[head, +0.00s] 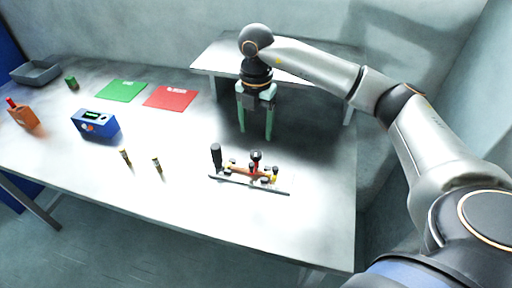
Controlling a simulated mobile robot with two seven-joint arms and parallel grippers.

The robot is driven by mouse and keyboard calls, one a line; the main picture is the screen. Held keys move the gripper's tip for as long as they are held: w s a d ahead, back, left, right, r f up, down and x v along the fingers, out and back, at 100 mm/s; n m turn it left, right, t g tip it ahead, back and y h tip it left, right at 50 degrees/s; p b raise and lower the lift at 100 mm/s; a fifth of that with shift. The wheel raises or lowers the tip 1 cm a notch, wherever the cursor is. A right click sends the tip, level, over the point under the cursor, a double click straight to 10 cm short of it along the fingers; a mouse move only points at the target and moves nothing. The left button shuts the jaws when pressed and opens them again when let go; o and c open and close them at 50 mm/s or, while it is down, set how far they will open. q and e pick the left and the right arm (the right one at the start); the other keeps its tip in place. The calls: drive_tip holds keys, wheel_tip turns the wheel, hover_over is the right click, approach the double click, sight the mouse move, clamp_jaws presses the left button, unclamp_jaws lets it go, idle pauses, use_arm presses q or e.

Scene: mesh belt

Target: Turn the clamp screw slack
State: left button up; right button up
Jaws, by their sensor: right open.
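A small fixture with a dark base bar (232,182) lies on the table at the front right. It carries several small orange-brown, red and yellow parts. A black-topped screw knob (256,155) on a red stem stands near its middle; it looks like the clamp screw. A thicker black upright handle (216,156) stands at its left end. My right gripper (255,127) points down above and behind the fixture, its green fingers apart and empty. It does not touch the knob. My left gripper is not in view.
The grey table (190,215) has clear room around the fixture. Two small yellowish cylinders (157,165) stand to its left.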

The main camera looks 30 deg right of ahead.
sight(256, 153)
wheel_tip(256, 153, down, 8)
drive_tip(key=shift+f+p, duration=0.2)
drive_tip(key=shift+p, duration=0.15)
clamp_jaws()
idle(0.5)
